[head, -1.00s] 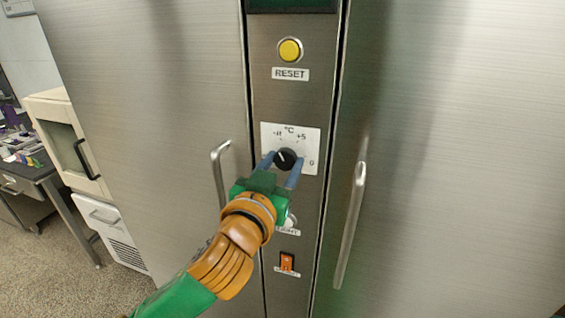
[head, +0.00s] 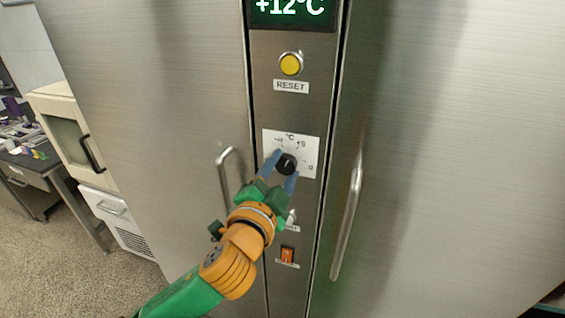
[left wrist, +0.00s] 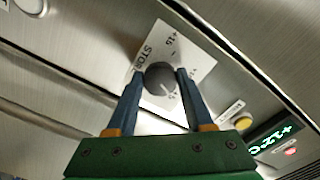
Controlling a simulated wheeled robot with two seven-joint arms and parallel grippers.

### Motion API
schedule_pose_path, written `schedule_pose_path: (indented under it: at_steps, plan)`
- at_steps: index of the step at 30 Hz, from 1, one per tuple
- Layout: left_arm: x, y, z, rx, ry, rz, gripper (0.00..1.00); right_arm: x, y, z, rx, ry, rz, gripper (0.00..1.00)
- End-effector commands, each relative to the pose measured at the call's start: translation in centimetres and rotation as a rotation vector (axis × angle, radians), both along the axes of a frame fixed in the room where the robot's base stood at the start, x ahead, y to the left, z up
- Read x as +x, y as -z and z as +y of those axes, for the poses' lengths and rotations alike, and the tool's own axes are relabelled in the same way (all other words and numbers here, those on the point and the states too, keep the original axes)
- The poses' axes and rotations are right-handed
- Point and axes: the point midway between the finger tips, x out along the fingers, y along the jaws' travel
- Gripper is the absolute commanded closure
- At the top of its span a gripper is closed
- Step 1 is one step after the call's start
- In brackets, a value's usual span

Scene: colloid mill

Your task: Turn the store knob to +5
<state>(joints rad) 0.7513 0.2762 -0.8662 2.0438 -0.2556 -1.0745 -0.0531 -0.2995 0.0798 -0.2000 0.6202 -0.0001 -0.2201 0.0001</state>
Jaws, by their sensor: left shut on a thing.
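The store knob (head: 287,163) is a round black dial on a white scale plate (head: 307,141) marked °C, with +5 at its upper right. My left gripper (head: 285,167) is shut on the knob, with one blue finger on each side. In the left wrist view the knob (left wrist: 160,77) sits between the fingertips of the gripper (left wrist: 161,80), its white mark toward the lower right. My right gripper is not in view.
The display (head: 291,9) above reads +12°C. A yellow RESET button (head: 290,64) is over the plate, and an orange switch (head: 287,255) is below. Door handles (head: 348,215) and (head: 224,178) stand out on both sides of the panel. A lab bench (head: 62,178) is at far left.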

Motion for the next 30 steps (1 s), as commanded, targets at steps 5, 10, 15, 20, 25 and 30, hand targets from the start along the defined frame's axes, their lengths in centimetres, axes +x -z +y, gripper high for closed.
schedule_pose_path:
  at_steps: [5,10,15,20,25,30]
  plan:
    - [0.01,-0.1,0.04,0.075,0.0,-0.023,1.0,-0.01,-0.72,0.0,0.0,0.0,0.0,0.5]
    - [0.02,-0.06,0.03,0.116,-0.001,-0.037,1.0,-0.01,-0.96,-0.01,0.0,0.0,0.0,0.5]
    - [0.02,-0.01,0.03,0.135,0.0,-0.042,1.0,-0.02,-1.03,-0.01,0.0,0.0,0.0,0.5]
    - [0.02,0.02,0.03,0.137,0.0,-0.043,1.0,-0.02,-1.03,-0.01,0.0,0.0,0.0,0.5]
    - [0.02,0.02,0.03,0.136,0.0,-0.043,1.0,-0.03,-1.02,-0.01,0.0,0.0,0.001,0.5]
    - [0.02,0.02,0.02,0.135,0.0,-0.043,0.19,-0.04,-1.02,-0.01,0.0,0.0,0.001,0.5]
